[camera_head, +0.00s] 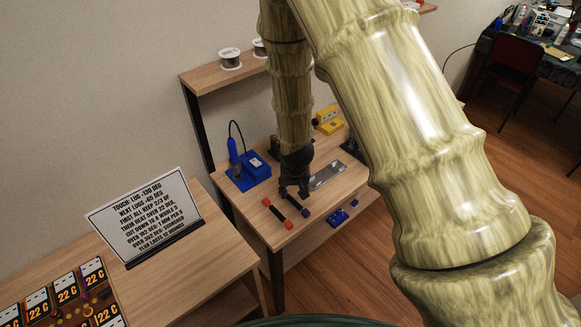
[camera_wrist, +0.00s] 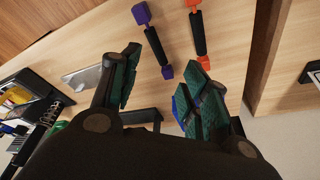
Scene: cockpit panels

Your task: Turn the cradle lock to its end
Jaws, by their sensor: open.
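I cannot make out a cradle lock for certain in either view. My gripper (camera_head: 294,188) hangs over the small wooden workbench (camera_head: 250,222), between the metal tray and the black rods. A black rod with purple ends (camera_wrist: 155,47) and a black rod with orange ends (camera_wrist: 198,33) lie on the bench beyond the fingertips. A small blue part (camera_wrist: 182,102) shows behind the right finger and is mostly hidden.
A blue soldering station (camera_head: 254,169) stands at the bench's left back. A yellow device (camera_head: 328,121) is at the back. A silver tray (camera_head: 328,174) lies right of my gripper. A sign (camera_head: 146,215) stands on the left table.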

